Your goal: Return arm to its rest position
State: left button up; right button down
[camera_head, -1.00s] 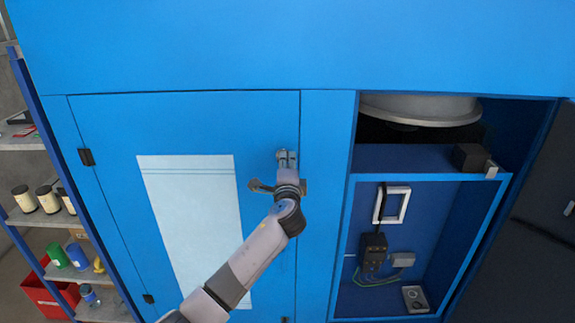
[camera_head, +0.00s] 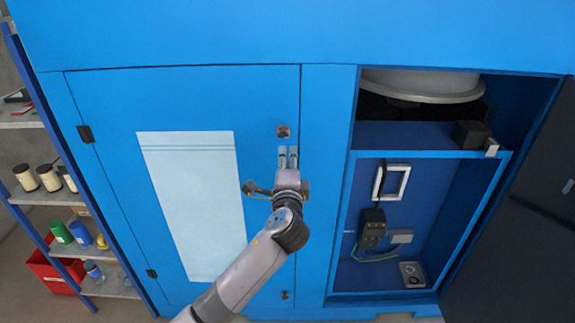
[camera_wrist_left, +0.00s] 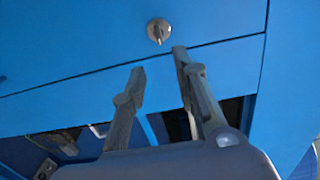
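My left gripper (camera_head: 288,152) is in front of the closed left door (camera_head: 110,180) of the blue cabinet, just below a round metal door knob (camera_head: 283,131). In the left wrist view, the two fingers (camera_wrist_left: 158,62) are apart with nothing between them, and the knob (camera_wrist_left: 158,31) lies just beyond the tips, clear of them. My left arm reaches up from the bottom of the head view. My right gripper does not show.
The cabinet's right compartment (camera_head: 345,240) stands open, with a white cylinder (camera_head: 425,84) and electrical boxes (camera_head: 372,228) inside. Its dark door (camera_head: 520,230) swings out at right. A shelf (camera_head: 50,197) with jars and a red bin (camera_head: 50,270) stands at left.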

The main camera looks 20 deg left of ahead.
pick_arm(q)
jog(key=shift+v, duration=0.9)
notch_tip(320, 180, down, 27)
jog(key=s+n+g+h+b, duration=0.1)
jog(key=s+g+h+b, duration=0.15)
jog(key=g, duration=0.25)
jog(key=s+a+f+n+g+b, duration=0.1)
jog(key=s+f, duration=0.3)
jog(key=f, duration=0.4)
jog(key=s+a+f+n+g+h, duration=0.1)
jog(key=s+f+g, duration=0.1)
jog(key=s+f, duration=0.4)
jog(key=s+f+n+g+b, duration=0.1)
jog(key=s+f, duration=0.2)
jog(key=f, duration=0.6)
jog(key=s+a+f+n+g+b, duration=0.1)
jog(key=s+f+n+g, duration=0.1)
jog(key=s+f, duration=0.6)
jog(key=s+a+f+n+g+h, duration=0.1)
jog(key=s+f+n+g, duration=0.2)
jog(key=s+f, duration=0.5)
jog(key=s+a+f+n+g+b, duration=0.1)
jog(key=s+f, duration=0.7)
jog(key=s, duration=1.8)
jog(key=n+g, duration=0.1)
jog(key=n, duration=0.1)
jog(key=shift+s+a+n+b, duration=0.3)
jog(key=shift+b, duration=0.05)
jog(key=shift+h, duration=0.25)
